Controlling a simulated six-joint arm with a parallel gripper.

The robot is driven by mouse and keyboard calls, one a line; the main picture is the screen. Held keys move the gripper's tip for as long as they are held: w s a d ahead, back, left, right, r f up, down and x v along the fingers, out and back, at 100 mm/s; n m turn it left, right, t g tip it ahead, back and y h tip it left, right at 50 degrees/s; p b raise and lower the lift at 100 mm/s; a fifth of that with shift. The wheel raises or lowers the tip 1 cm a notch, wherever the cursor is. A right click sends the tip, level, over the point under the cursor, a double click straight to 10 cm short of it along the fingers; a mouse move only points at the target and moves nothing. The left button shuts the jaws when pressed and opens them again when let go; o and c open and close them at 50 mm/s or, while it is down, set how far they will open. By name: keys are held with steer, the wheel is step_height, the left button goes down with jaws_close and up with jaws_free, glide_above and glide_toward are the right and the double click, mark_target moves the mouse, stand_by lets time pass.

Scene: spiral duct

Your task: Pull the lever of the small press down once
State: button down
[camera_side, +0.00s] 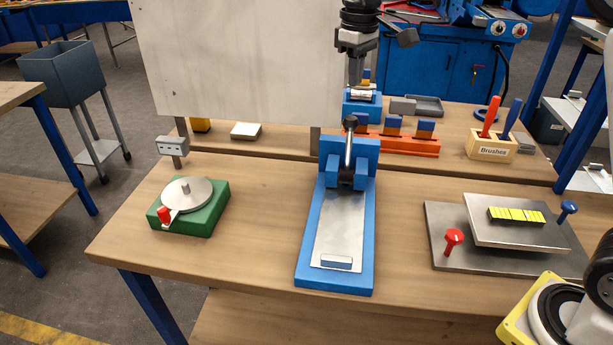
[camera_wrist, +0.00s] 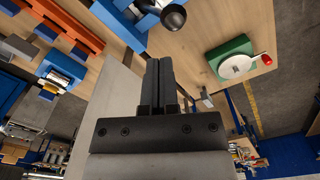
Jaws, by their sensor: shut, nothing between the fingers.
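The small press (camera_side: 306,262) is blue with a grey metal plate and stands in the middle of the bench. Its lever (camera_side: 348,150) stands up, with a black ball knob (camera_side: 350,122) at the top. My gripper (camera_side: 355,83) is shut and empty, above the knob in the side view and apart from it. In the wrist view my gripper (camera_wrist: 159,62) points toward the top of the picture, its fingers together. The knob (camera_wrist: 173,16) is there beyond the fingertips, slightly right, with part of the blue press (camera_wrist: 120,22) beside it. The lever's shaft is mostly hidden there.
A green block with a round disc (camera_side: 187,207) and red handle stands left of the press. A plate fixture (camera_side: 440,222) with red and blue knobs is at right. Behind are an orange rack (camera_side: 400,146), a brush holder (camera_side: 490,150) and a pale upright panel (camera_side: 235,60).

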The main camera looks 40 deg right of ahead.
steer(key=shift+r, duration=0.15)
steer(key=shift+r, duration=1.85)
steer(key=shift+f, duration=0.15)
steer(key=s+d+f+m+t, duration=0.2)
steer(key=s+f+m, duration=0.1)
steer(key=s+f, duration=1.7)
step_height(320, 180, down, 5)
steer(key=shift+d+r+t, duration=0.1)
steer(key=shift+d+t, duration=0.2)
steer(key=shift+d, duration=0.05)
